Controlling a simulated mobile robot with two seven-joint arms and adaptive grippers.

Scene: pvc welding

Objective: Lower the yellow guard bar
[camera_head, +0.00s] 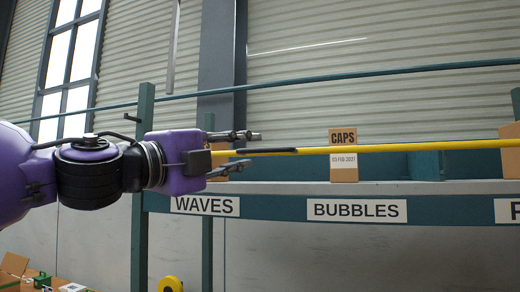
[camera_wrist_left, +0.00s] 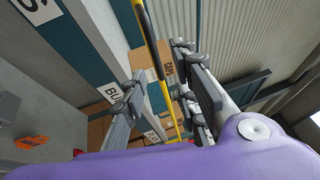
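The yellow guard bar (camera_head: 420,147) runs nearly level across the front of the shelf, with a black section near its left end. My left gripper (camera_head: 243,151) is at that left end, its two grey fingers spread apart, one above and one below the bar. In the left wrist view, the bar (camera_wrist_left: 156,72) passes through the gap between the open fingers (camera_wrist_left: 157,78). Room shows on both sides of the bar there; whether it lies fully within the fingers' depth is hard to tell. My right gripper is not in view.
A cardboard box marked CAPS (camera_head: 343,168) stands on the shelf behind the bar, with another box (camera_head: 511,160) at the right. A teal shelf beam (camera_head: 275,208) carries a WAVES label (camera_head: 205,206) and a BUBBLES label (camera_head: 357,210). A teal post (camera_head: 140,245) stands below my left wrist.

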